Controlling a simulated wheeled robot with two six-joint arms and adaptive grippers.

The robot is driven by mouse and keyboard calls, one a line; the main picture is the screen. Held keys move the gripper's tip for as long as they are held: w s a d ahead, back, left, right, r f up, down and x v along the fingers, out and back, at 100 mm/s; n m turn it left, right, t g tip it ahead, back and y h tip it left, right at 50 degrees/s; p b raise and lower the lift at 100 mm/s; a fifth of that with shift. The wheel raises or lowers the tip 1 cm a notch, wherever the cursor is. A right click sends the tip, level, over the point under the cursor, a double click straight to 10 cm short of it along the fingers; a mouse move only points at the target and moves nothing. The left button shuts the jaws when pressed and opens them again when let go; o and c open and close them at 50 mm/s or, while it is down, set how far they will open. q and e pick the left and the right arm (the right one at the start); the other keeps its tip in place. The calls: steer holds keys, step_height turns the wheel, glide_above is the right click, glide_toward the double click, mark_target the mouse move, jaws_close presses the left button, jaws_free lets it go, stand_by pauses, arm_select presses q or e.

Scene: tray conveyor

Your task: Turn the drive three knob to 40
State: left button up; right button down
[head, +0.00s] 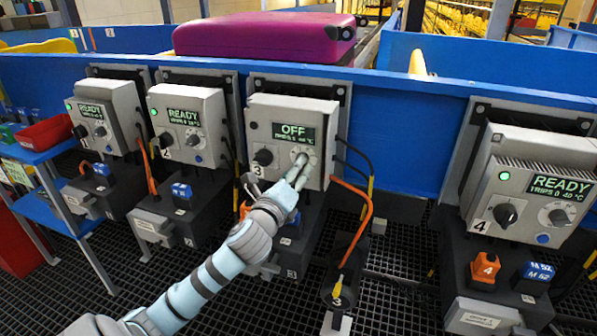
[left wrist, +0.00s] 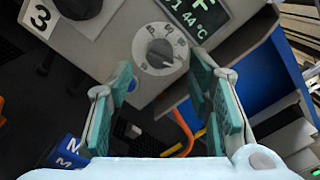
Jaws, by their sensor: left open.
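The drive three unit (head: 258,119) is a grey box on the blue wall. Its dark screen (head: 293,133) reads OFF, with a smaller line ending in what looks like 44 °C. In the left wrist view, the small grey knob (left wrist: 160,53) sits at the centre of a pale round dial, below the screen; I cannot read its pointer surely. My left gripper (head: 298,168) reaches up to the dial and partly covers it in the head view. In the left wrist view, its green-padded fingers (left wrist: 161,78) are open and apart, with the knob ahead between them and not gripped.
A larger black knob (head: 263,157) is left of the dial on the same box. Drive units one (head: 118,105), two (head: 209,106) and four (head: 562,156) show READY. An orange cable (head: 369,207) hangs right of drive three. A purple suitcase (head: 255,38) lies behind the blue wall.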

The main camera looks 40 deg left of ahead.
arm_select(q)
steer(key=x, duration=0.4)
steer(key=shift+b, duration=0.3)
arm_select(e)
steer(key=shift+w+a+f, duration=0.15)
steer(key=shift+w+a, duration=0.05)
steer(key=shift+w, duration=0.2)
steer(key=shift+w+a+f, duration=0.15)
steer(key=shift+w+a, duration=0.05)
steer(key=shift+w, duration=0.2)
arm_select(q)
jaws_close()
arm_select(e)
steer(key=shift+s+r, duration=0.1)
